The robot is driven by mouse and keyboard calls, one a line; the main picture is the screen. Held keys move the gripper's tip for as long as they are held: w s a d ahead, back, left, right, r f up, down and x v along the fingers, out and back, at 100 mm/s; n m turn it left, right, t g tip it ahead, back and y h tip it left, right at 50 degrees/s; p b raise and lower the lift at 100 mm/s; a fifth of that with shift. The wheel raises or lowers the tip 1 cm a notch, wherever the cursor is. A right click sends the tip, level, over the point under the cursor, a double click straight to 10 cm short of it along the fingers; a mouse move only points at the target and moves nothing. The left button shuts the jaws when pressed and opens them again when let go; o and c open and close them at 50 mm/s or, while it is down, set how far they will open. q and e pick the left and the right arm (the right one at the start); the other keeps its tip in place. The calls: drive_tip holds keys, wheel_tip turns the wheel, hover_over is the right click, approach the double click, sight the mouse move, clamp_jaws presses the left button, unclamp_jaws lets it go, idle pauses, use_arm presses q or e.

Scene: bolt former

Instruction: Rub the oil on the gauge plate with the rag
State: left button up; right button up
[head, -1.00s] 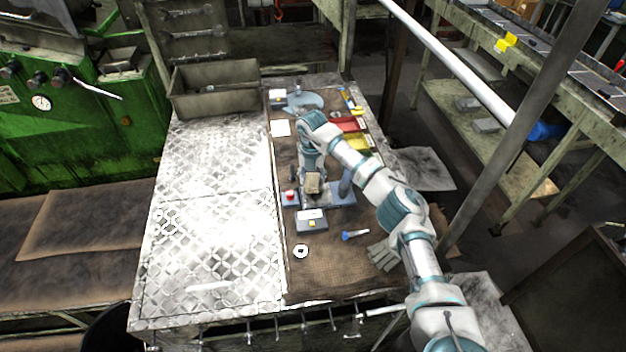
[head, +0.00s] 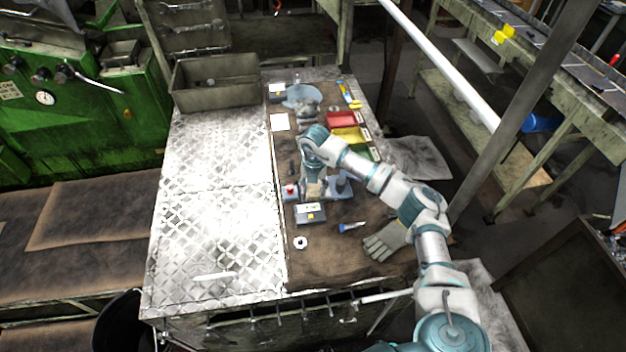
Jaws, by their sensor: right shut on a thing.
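My right arm reaches in from the lower right over the brown mat on the bench. My right gripper (head: 314,186) points down, shut on a small tan thing (head: 315,190) that looks like the rag. The rag is at a blue-grey plate (head: 333,193), which appears to be the gauge plate; a dark upright post (head: 342,182) stands on its right part. The gripper and wrist hide much of the plate. I cannot make out the oil, or whether the rag touches the plate. My left gripper is not in view.
A red-topped button box (head: 290,190) stands left of the gripper, a grey box (head: 310,213) in front. Gloves (head: 383,243), a blue-handled tool (head: 352,226) and a ring (head: 300,242) lie nearer. Coloured trays (head: 342,119) stand behind.

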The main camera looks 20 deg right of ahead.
drive_tip(key=shift+s+f, duration=0.4)
drive_tip(key=shift+s+a+f, duration=0.1)
drive_tip(key=shift+c, duration=1.2)
drive_tip(key=shift+r+p, duration=0.6)
drive_tip(key=shift+r, duration=0.1)
drive_tip(key=r+p, duration=0.1)
drive_tip(key=r, duration=0.2)
drive_tip(key=s+r+p, duration=0.1)
drive_tip(key=r, duration=0.1)
drive_tip(key=shift+p, duration=0.35)
clamp_jaws()
drive_tip(key=shift+w+r, duration=0.1)
drive_tip(key=shift+r, duration=0.2)
drive_tip(key=shift+w, duration=0.2)
drive_tip(key=shift+w+f, duration=0.15)
drive_tip(key=shift+w, duration=0.1)
wheel_tip(320, 180, up, 2)
drive_tip(key=shift+r+p, duration=0.1)
drive_tip(key=shift+p, duration=0.8)
drive_tip(key=shift+r+p, duration=0.4)
drive_tip(key=shift+r, duration=0.1)
drive_tip(key=shift+f, duration=0.1)
